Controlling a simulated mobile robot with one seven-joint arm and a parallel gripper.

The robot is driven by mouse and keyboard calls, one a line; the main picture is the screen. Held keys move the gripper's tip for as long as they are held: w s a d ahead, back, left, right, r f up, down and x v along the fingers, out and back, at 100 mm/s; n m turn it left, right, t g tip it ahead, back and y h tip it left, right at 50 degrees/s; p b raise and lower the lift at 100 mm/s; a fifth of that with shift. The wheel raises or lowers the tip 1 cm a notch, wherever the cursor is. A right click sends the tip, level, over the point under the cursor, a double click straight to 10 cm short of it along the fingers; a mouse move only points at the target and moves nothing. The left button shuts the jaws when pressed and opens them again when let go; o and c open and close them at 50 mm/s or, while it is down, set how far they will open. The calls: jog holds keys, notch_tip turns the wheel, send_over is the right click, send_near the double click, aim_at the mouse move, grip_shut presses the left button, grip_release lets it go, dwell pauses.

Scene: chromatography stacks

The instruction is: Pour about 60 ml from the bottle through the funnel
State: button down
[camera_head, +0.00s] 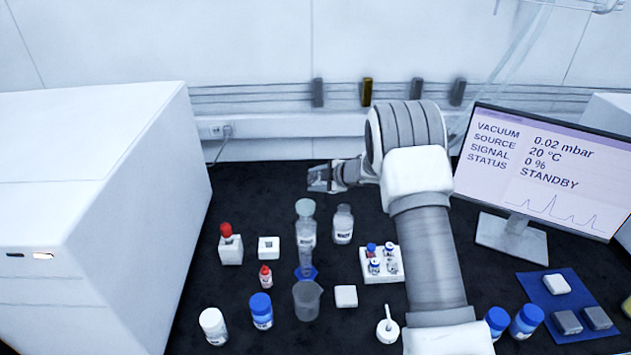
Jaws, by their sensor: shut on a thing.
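My gripper (320,178) is near the back of the bench, above and behind the glassware, with its fingers pointing left. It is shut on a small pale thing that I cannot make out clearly. A pale greenish-grey funnel (305,207) sits upright at the top of a clear measuring cylinder (305,256) with a blue foot. The gripper is apart from the funnel. A clear labelled bottle (343,226) stands upright just right of the cylinder; I cannot tell whether it is the bottle meant. Liquid levels are too small to read.
A clear beaker (306,300) stands just in front of the cylinder. A vial rack (381,265) is to the right, near my arm. Red-capped and blue-capped bottles stand left and front. A white instrument (90,210) bounds the left, a monitor (545,170) the right.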

jog(key=shift+s+a+f+n+t+h+b, duration=0.15)
jog(key=shift+n+t+h+b, duration=0.3)
jog(key=shift+b, duration=2.45)
jog(key=shift+s+a+f+n+t+h+b, duration=0.15)
jog(key=shift+n+t+h+b, duration=0.4)
jog(key=shift+b, duration=3.05)
jog(key=shift+s+a+r+n+t+h+b, duration=0.15)
jog(key=shift+n+t+b, duration=0.5)
jog(key=shift+b, duration=2.9)
jog(key=shift+w+p, duration=0.1)
jog(key=shift+p, duration=0.3)
